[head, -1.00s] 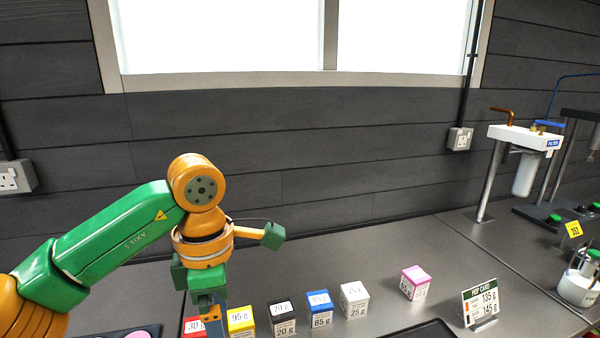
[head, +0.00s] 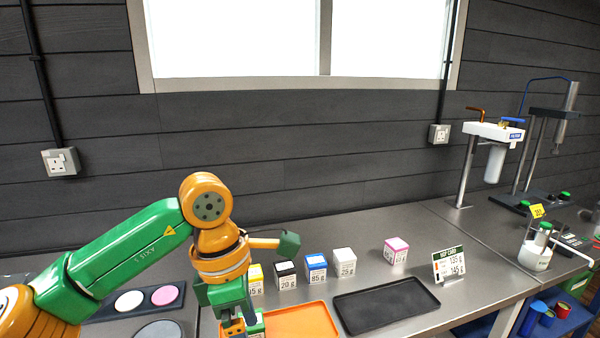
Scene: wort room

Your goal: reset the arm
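My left arm comes in from the left, and its gripper (head: 236,326) points down at the bottom edge of the head view, by the left end of the orange tray (head: 318,322). The fingertips are partly cut off and small, so I cannot tell whether they are open or what, if anything, is between them. My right gripper is not in view.
Behind the trays stand yellow (head: 256,284), black (head: 286,277), blue (head: 316,272), white (head: 344,263) and pink-topped (head: 396,252) cubes. A dark disc panel (head: 140,303) is left.

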